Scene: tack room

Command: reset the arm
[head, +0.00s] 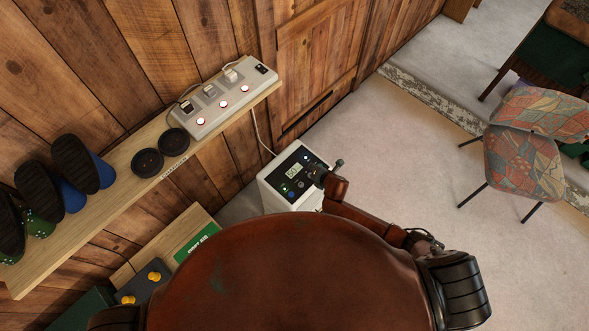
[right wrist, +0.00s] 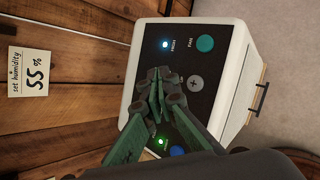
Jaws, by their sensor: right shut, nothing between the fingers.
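My right arm (head: 365,217) reaches in from the lower right in the head view. Its gripper (head: 316,176) is over the dark control panel of a white box-shaped unit (head: 270,196) standing on the floor by the wall. In the right wrist view the gripper (right wrist: 158,92) is shut and empty, its fingertips in front of the panel, close to the grey plus button (right wrist: 195,83). I cannot tell whether they touch the panel. Part of the panel is hidden behind the fingers. The panel's small display (head: 293,171) is lit. My left gripper is not in view.
A wooden shelf (head: 120,187) along the plank wall holds shoes, two black round things (head: 148,162) and a power strip (head: 222,98). A note (right wrist: 29,71) reads "set humidity 55%". A patterned chair (head: 525,165) stands at right; the carpet between is clear.

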